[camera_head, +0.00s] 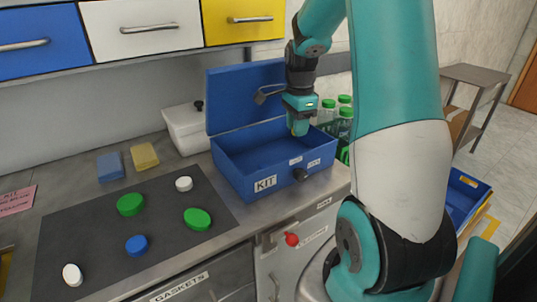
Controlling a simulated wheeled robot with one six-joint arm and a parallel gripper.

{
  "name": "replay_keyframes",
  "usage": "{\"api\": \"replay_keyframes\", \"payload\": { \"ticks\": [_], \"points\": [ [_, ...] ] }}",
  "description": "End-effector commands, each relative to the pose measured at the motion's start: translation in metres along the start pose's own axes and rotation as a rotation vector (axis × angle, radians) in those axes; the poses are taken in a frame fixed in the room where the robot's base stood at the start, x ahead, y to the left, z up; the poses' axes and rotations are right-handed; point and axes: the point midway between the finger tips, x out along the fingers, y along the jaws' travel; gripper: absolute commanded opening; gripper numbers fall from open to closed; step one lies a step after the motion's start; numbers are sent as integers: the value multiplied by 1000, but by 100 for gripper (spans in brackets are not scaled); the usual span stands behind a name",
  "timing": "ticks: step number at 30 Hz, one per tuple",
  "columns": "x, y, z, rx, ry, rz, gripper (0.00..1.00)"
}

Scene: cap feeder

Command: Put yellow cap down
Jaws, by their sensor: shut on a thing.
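My gripper (299,122) points down over the open blue kit box (232,166), near its back right part. It is shut on a small yellow thing, which I take for the yellow cap (299,130); only a little of it shows at the fingertips. The cap appears to be held above the box floor. The box's lid (232,92) stands raised at the back, and its visible floor looks empty.
A dark mat (95,215) at left bears several green, white and blue caps. Blue and yellow sponges (145,156) and a white container (186,128) stand behind. Green-capped bottles (343,120) stand right of the box. Drawers (145,28) hang above.

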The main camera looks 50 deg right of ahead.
Motion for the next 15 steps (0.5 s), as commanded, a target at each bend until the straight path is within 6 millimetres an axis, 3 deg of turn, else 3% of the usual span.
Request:
{"api": "replay_keyframes", "payload": {
  "ticks": [6, 15],
  "points": [
    [43, 1, 2, -2, -1, 7, 7],
    [80, 1, 1, -1, -1, 7, 7]
  ]
}}
